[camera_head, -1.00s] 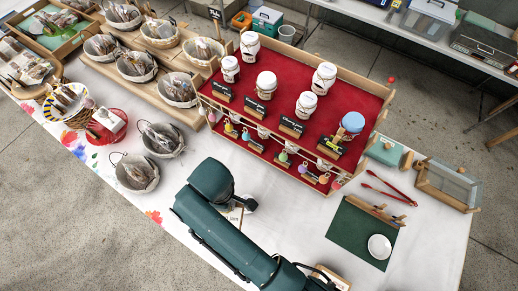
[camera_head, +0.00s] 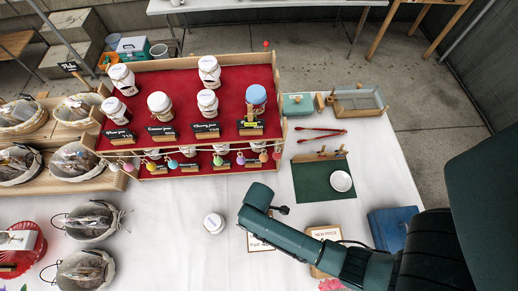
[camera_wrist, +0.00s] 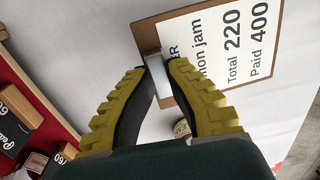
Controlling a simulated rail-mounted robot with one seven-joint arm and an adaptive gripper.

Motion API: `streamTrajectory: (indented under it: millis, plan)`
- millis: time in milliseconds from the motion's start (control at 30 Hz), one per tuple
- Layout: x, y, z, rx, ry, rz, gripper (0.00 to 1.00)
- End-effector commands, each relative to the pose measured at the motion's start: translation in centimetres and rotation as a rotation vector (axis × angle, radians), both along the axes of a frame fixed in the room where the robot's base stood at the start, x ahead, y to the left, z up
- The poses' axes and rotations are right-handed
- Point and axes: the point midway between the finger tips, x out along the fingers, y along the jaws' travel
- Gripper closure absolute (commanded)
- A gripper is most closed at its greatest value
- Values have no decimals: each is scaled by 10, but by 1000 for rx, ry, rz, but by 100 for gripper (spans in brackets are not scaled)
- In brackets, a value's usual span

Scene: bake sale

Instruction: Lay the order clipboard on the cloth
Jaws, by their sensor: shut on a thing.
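The order clipboard (camera_wrist: 215,50) is a brown board with a white sheet reading "Total 220" and "Paid 400" and a metal clip. In the wrist view my gripper (camera_wrist: 158,72) is shut on its clip end, with the yellow-ridged fingers on both sides. In the head view the clipboard (camera_head: 261,244) shows partly from under my arm, which hides the fingers. The white cloth (camera_head: 170,250) lies below it and also shows in the wrist view (camera_wrist: 80,50). I cannot tell whether the clipboard touches the cloth or hangs just above it.
A white-lidded jar (camera_head: 214,223) stands on the cloth left of the clipboard. A "NEW PRICE" sign (camera_head: 325,233) and a blue box (camera_head: 392,228) are to the right. The red jar stand (camera_head: 185,92) is behind, with a green mat (camera_head: 312,183) beside it. Baskets (camera_head: 90,220) stand left.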

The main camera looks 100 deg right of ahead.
Motion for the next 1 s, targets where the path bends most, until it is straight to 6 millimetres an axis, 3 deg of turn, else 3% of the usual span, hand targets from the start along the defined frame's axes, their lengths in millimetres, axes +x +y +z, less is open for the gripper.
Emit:
streamTrajectory:
  millis: [33, 400, 833, 867, 900, 1000]
  plan:
    - [0, 0, -12, 0, 0, 0, 100]
    - [0, 0, -46, 0, 0, 1, 100]
    - [0, 0, -53, 0, 0, 1, 100]
    - [0, 0, -53, 0, 0, 1, 84]
    - [0, 0, -53, 0, 0, 1, 76]
    - [0, 0, -53, 0, 0, 1, 62]
